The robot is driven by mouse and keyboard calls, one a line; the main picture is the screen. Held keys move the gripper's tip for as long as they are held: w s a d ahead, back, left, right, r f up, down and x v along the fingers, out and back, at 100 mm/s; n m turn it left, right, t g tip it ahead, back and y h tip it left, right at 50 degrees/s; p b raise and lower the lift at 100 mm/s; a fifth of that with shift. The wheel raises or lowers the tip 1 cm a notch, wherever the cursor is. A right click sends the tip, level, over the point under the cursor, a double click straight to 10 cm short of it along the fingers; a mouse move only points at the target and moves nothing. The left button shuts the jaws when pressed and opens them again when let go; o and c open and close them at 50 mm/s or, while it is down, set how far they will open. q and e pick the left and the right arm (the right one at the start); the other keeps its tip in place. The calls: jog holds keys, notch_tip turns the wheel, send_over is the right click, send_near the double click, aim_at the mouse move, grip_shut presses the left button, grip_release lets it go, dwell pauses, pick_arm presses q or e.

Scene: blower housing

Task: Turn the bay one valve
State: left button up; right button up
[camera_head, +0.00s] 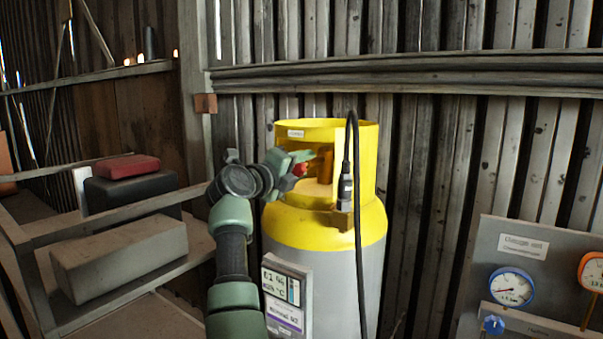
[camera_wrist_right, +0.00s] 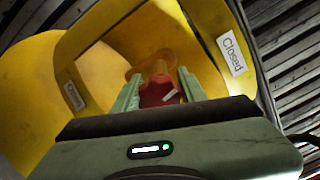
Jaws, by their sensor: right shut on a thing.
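The bay one valve has a red knob (camera_head: 300,169) on an orange-yellow body inside the yellow collar (camera_head: 300,226) of a grey gas cylinder (camera_head: 340,275). My right gripper (camera_head: 304,162) reaches into the collar opening and is shut on the knob. In the right wrist view the red knob (camera_wrist_right: 157,91) sits between the two green fingers of the right gripper (camera_wrist_right: 160,84), with a pale mark on it. A "Closed" label (camera_wrist_right: 232,55) is on the collar at right; another label (camera_wrist_right: 74,96) is at left. My left gripper is not in view.
A black hose (camera_head: 357,210) runs from a connector on the cylinder's front. A display panel (camera_head: 286,295) stands before the cylinder. A gauge board (camera_head: 520,245) is at right. A shelf at left holds a grey box (camera_head: 120,258) and a red case (camera_head: 126,166).

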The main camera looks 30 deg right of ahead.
jog(key=shift+f+m+b, duration=0.25)
jog(key=shift+m+b, duration=0.15)
jog(key=shift+m, duration=0.4)
jog(key=o, duration=1.4)
jog(key=shift+c, duration=0.2)
jog(key=shift+r, duration=0.1)
jog(key=shift+a, duration=0.1)
